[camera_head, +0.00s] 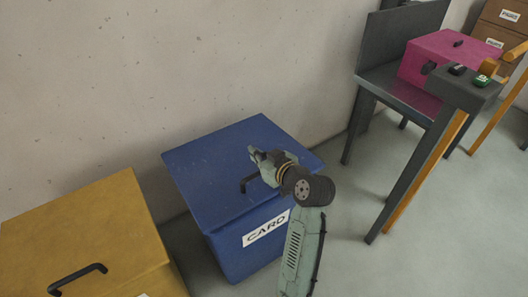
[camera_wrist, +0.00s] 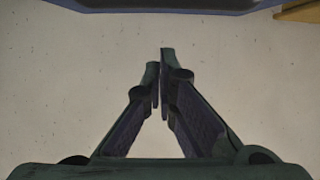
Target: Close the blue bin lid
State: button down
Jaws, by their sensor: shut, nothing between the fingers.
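The blue bin (camera_head: 232,250) has a white CARD label on its front. Its blue lid (camera_head: 215,150) lies flat or nearly flat over the top, and I see no clear gap under it. A dark handle (camera_head: 245,185) sits near the lid's front edge, partly behind my arm. My gripper (camera_head: 254,153) is over the lid in the head view; whether it touches the lid I cannot tell. In the wrist view my gripper (camera_wrist: 158,70) has its fingertips together with nothing between them. A dark bluish edge (camera_wrist: 160,4) crosses the top there.
A yellow bin (camera_head: 95,230) with a black handle stands at the left. A pale wall (camera_head: 130,70) runs behind the bins. A grey table (camera_head: 385,85) with a pink box (camera_head: 445,60) stands at the right. Grey floor (camera_head: 370,265) is free at the lower right.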

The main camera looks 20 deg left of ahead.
jog(key=shift+s+d+f, duration=0.3)
jog(key=shift+d+f, duration=0.15)
jog(key=shift+f, duration=0.1)
jog(key=shift+s+d+f, duration=0.25)
jog(key=shift+d+f, duration=0.15)
jog(key=shift+f, duration=0.15)
jog(key=shift+f, duration=0.1)
